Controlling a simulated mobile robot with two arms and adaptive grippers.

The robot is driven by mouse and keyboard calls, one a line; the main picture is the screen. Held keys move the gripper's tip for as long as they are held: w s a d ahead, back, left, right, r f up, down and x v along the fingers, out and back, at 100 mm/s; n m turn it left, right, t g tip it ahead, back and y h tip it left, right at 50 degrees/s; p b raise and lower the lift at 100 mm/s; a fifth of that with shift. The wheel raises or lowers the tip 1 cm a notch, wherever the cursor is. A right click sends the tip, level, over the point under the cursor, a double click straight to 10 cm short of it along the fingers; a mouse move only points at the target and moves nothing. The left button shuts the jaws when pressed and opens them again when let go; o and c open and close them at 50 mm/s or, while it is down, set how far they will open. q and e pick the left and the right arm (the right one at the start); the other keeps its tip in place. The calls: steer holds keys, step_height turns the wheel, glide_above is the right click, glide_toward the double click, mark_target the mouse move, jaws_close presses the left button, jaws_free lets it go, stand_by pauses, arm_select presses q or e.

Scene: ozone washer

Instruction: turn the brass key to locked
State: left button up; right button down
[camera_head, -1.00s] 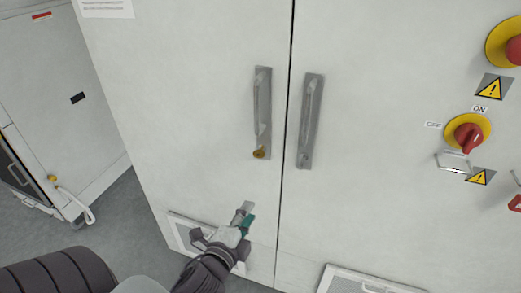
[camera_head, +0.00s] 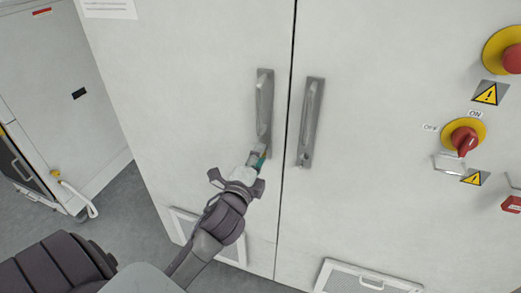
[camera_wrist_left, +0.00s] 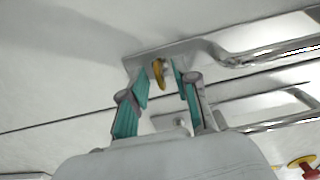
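The brass key (camera_wrist_left: 159,72) sits in the lower end of the left door's handle plate (camera_head: 265,90). In the left wrist view it lies between the two teal-padded fingers of my left gripper (camera_wrist_left: 164,90). The fingers are apart, one on each side of the key, with a gap visible beside it. In the head view the left gripper (camera_head: 258,156) is at the bottom of the handle and hides most of the key. My right gripper is not in view.
The right door's handle (camera_head: 311,122) is close beside, across the door seam. A red rotary switch (camera_head: 464,139) on a yellow disc is on the panel at right. Vent grilles (camera_head: 367,280) are low on the doors. A grey cabinet (camera_head: 60,100) stands at left.

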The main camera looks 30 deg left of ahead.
arm_select(q)
steer(key=shift+w+a, duration=0.2)
steer(key=shift+w, duration=0.5)
jaws_close()
